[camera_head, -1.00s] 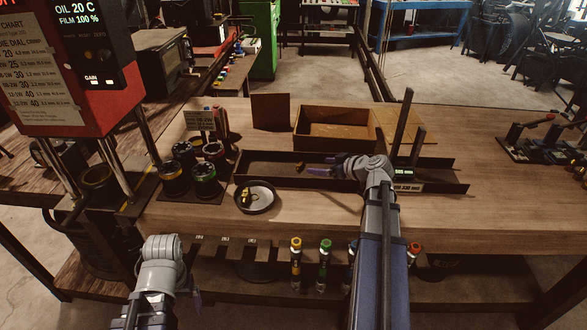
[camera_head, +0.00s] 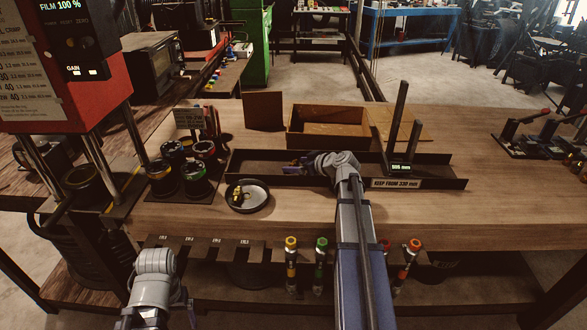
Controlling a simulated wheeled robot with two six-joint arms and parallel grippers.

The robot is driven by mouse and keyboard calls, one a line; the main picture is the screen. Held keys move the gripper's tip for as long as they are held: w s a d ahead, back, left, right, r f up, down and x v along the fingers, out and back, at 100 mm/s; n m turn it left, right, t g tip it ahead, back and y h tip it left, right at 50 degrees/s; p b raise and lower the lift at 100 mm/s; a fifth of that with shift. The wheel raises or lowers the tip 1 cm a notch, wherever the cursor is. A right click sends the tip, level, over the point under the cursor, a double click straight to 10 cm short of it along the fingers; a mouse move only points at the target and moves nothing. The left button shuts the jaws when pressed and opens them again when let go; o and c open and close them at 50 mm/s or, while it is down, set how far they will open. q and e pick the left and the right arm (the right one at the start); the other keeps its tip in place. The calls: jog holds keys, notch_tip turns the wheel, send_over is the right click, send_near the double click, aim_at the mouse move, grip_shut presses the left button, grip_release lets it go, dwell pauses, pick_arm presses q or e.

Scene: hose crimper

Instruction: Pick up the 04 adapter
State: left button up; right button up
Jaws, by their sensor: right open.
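No adapter marked 04 can be read in this view. Several tools with coloured caps hang under the bench's front edge; I see a yellow-capped one (camera_head: 291,265), a green-capped one (camera_head: 320,265) and an orange-capped one (camera_head: 405,265). My right arm covers the space between the green and orange ones. My right gripper (camera_head: 298,168) is open over the left part of the long dark tray (camera_head: 255,164), pointing left; its fingers are small and dark. My left arm is low at the bottom left; its gripper (camera_head: 187,307) shows only in part.
A round dish (camera_head: 262,203) holds small yellow and black pieces. Dark cups with coloured rings (camera_head: 195,182) stand left of it. A wooden box (camera_head: 330,131) stands behind the tray, with dark posts (camera_head: 397,120) at the tray's right. The red crimper (camera_head: 95,105) is far left.

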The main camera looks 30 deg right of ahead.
jog(key=shift+c, duration=0.3)
jog(key=c, duration=1.3)
